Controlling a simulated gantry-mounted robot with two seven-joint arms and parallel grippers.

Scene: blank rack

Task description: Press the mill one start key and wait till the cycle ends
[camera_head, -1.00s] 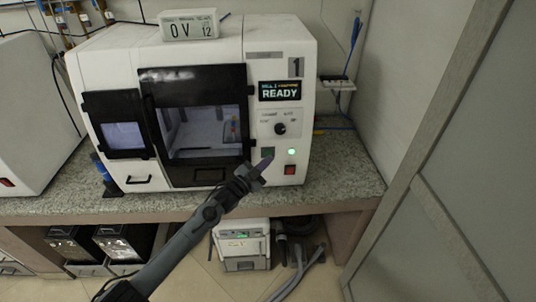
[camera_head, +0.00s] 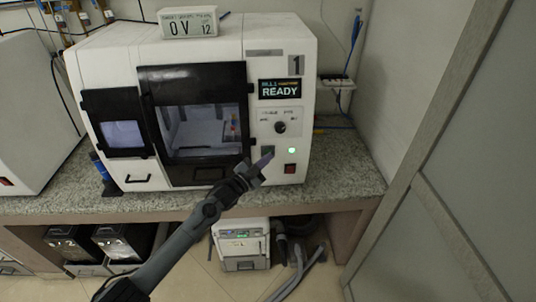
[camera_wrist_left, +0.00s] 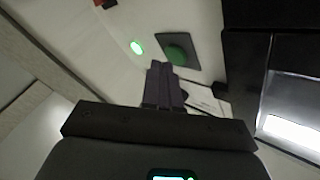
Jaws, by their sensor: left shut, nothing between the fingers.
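Mill one (camera_head: 222,50) is the white machine with a "1" label. Its display (camera_head: 280,90) reads READY. The green round start key on its dark square plate (camera_head: 268,150) is partly covered by my fingers in the head view; it shows clearly in the left wrist view as a green key (camera_wrist_left: 178,54). My left gripper (camera_head: 266,160) is shut and empty, its tips just below the key in the head view. In the left wrist view the left fingers (camera_wrist_left: 163,82) point toward the key plate; I cannot tell whether they touch it.
A lit green lamp (camera_head: 291,150) is right of the key, with a red switch (camera_head: 290,169) below it. The mill's dark door (camera_head: 195,75) looks closed. A grey panel (camera_head: 450,180) stands at the right.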

